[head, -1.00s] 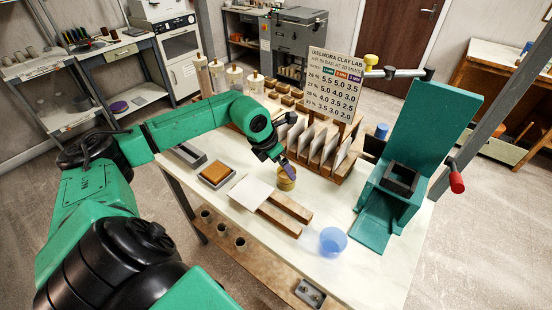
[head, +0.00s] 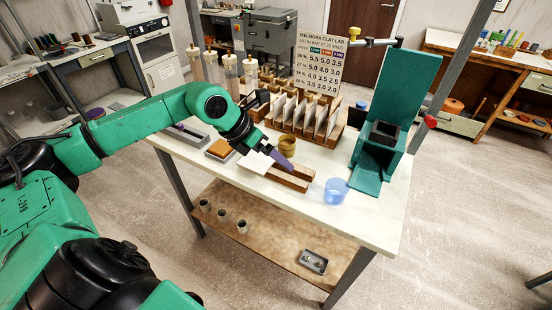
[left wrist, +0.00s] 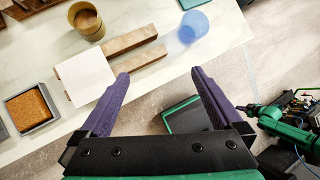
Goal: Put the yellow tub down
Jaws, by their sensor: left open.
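The yellow tub (head: 288,146) stands upright on the white table, in front of the rack of upright tiles. It also shows in the left wrist view (left wrist: 86,21), its round opening facing up and brownish inside. My left gripper (head: 288,166), with purple fingers, is on the near side of the tub, above the two wooden bars. In the left wrist view its fingers (left wrist: 160,73) are spread wide with nothing between them, and the tub lies clear of them. My right gripper is not in view.
A white sheet (left wrist: 86,75) lies over the ends of the wooden bars (left wrist: 128,43). A translucent blue cup (head: 336,191) stands right of them near the table edge. A teal press (head: 378,160) is at the right, the tile rack (head: 330,131) behind, a brown block tray (head: 220,149) left.

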